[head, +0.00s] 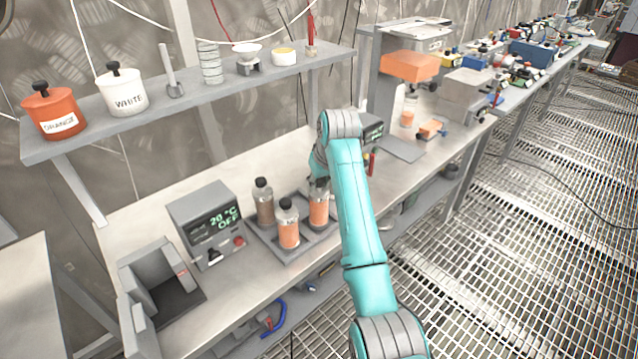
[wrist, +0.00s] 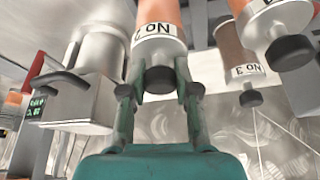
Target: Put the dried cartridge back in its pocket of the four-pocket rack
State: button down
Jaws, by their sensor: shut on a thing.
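My gripper (wrist: 158,88) is shut on the black-capped top of an orange-filled cartridge (wrist: 158,45), whose white label shows in the wrist view. In the head view this cartridge (head: 318,208) is upright at the right part of the grey four-pocket rack (head: 289,256); my arm partly hides the gripper. I cannot tell whether its base is seated in a pocket or just above it. Another orange cartridge (head: 288,226) stands at the front of the rack, and a brown one (head: 264,204) at the back left. Both also show at the right of the wrist view.
A grey control box (head: 205,215) reading 20 °C OFF and an open grey holder (head: 165,285) are left of the rack. Orange (head: 55,112) and white (head: 121,92) pots stand on the shelf above. A dispenser (head: 405,85) stands right of my arm.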

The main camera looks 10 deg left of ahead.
jog(key=shift+f, duration=0.2)
jog(key=c, duration=0.8)
grip_release()
jog(key=shift+f, duration=0.15)
jog(key=shift+c, duration=0.2)
jog(key=v, duration=1.2)
